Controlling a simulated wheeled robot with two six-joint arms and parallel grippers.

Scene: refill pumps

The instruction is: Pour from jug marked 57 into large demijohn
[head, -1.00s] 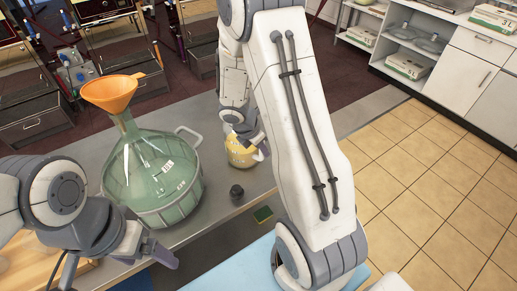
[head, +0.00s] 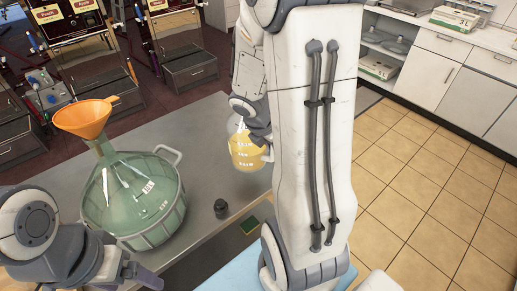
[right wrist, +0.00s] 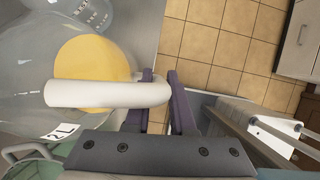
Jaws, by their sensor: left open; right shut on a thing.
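The large demijohn (head: 135,200) is green glass in a ribbed basket with handles, upright on the grey table, with an orange funnel (head: 85,118) in its neck. The clear jug (head: 246,153), holding yellow liquid, is upright to the right of the demijohn and apart from it. My right gripper (right wrist: 165,92) is shut on the jug's pale handle (right wrist: 105,94); the yellow liquid (right wrist: 95,60) shows beside it. In the head view my right arm hides part of this gripper. I cannot read the jug's number surely. My left gripper (head: 138,274) is open and empty, in front of the demijohn.
A small dark stopper (head: 221,208) stands on the grey table (head: 195,140) right of the demijohn. Machines and drawers (head: 180,75) line the back. White cabinets (head: 430,70) stand at the right beyond clear tiled floor (head: 420,180).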

